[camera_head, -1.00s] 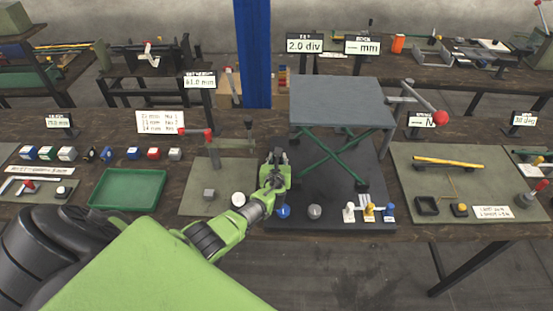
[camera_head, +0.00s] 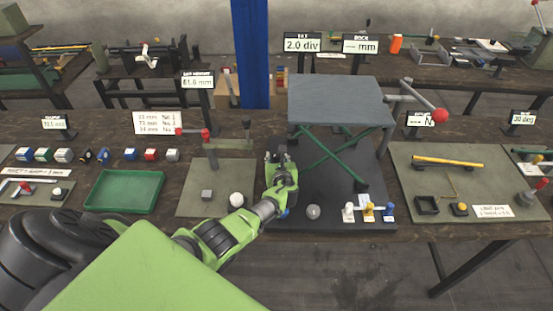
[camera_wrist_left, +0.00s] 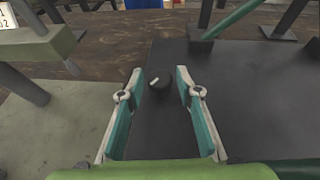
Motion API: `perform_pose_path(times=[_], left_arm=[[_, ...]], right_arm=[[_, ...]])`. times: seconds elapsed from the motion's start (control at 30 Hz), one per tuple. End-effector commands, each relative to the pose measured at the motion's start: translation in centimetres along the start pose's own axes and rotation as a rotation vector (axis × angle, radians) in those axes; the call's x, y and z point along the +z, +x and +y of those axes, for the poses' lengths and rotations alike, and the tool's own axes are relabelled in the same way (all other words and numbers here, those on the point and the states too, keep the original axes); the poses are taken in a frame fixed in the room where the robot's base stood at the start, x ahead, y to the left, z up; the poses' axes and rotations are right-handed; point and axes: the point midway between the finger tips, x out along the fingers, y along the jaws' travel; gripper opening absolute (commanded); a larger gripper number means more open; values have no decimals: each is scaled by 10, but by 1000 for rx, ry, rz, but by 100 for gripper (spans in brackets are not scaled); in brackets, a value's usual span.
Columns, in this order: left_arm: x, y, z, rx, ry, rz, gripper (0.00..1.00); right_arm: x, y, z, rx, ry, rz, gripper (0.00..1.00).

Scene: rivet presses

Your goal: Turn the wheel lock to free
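A small round black knob (camera_wrist_left: 159,79) with a white pointer mark stands on the dark base plate (camera_wrist_left: 245,100) of the lift table; it looks like the wheel lock. My left gripper (camera_wrist_left: 158,82) is open, with one finger on each side of the knob in the wrist view. I cannot tell whether the fingers touch it. In the head view my left gripper (camera_head: 279,157) is at the left edge of the lift table (camera_head: 340,101) and hides the knob. My right gripper is not in view.
A post with a red-tipped lever (camera_head: 206,135) and a white ball (camera_head: 236,200) stand left of my gripper. A grey ball (camera_head: 313,212) and small white, yellow and blue-topped pieces (camera_head: 368,210) stand along the base's front. A green tray (camera_head: 124,191) lies farther left.

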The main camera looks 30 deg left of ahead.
Motion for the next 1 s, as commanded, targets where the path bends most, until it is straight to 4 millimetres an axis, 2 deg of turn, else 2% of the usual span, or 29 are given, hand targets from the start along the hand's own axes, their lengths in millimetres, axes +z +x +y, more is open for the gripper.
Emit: perform_pose_path(times=[0.27, 0.47, 0.67, 1.0], left_arm=[[-5, -2, 0, 0, 1, 7, 32], [-7, -11, 0, -2, -1, 7, 32], [-6, -31, 0, -2, 0, 8, 32], [-5, -78, 0, -1, 0, 6, 32]], right_arm=[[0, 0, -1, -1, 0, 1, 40], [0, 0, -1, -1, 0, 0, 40], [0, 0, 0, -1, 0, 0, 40], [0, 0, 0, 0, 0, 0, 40]])
